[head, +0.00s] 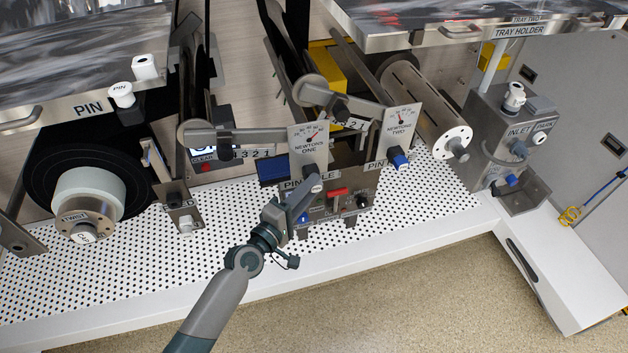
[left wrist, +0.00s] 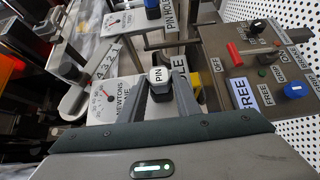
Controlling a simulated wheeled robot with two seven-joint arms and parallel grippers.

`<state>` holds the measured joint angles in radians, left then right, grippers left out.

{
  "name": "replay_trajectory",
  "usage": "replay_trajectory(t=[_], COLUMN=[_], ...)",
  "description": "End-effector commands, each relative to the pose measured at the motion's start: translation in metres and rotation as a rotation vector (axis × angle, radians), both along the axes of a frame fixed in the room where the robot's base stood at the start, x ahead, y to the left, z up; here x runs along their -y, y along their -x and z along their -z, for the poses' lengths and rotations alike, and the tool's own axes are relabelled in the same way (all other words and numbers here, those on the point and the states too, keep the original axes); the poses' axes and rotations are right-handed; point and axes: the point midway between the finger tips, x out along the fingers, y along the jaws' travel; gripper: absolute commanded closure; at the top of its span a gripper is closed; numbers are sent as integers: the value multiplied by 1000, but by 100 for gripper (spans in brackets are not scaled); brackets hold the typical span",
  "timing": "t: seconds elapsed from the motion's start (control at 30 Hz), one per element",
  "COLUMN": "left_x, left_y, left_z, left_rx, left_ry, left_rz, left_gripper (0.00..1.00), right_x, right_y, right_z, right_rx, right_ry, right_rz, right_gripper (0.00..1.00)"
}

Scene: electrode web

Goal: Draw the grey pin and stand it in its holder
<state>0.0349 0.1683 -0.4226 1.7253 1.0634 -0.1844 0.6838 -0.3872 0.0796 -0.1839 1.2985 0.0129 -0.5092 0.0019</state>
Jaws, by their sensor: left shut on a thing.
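The grey pin (left wrist: 158,76) shows its pale cap marked PIN in the left wrist view, in front of the NEWTONS ONE plate (left wrist: 113,105). My left gripper (head: 312,185) is shut on it at the lower end of that plate, beside the PIN HOLE label. The fingers hide the pin's shaft, so I cannot tell how deep it sits.
A control box (head: 342,200) with a red switch and knobs lies right of my gripper. Swing arms (head: 245,136) and a roll (head: 88,194) stand to the left. The front strip of the perforated deck (head: 400,218) is clear.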

Motion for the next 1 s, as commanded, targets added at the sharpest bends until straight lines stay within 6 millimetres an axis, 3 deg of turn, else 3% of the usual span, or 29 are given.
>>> replay_trajectory(t=[0.47,1.0], left_x=[2,3], left_y=[6,9], left_z=[0,0], left_rx=[0,1], left_ry=[0,1], left_rz=[0,0], left_gripper=[100,100], right_x=[9,-5], right_y=[-1,-1], right_z=[-3,-5], right_rx=[4,3], right_ry=[11,-6], right_rz=[-5,2], right_gripper=[56,56])
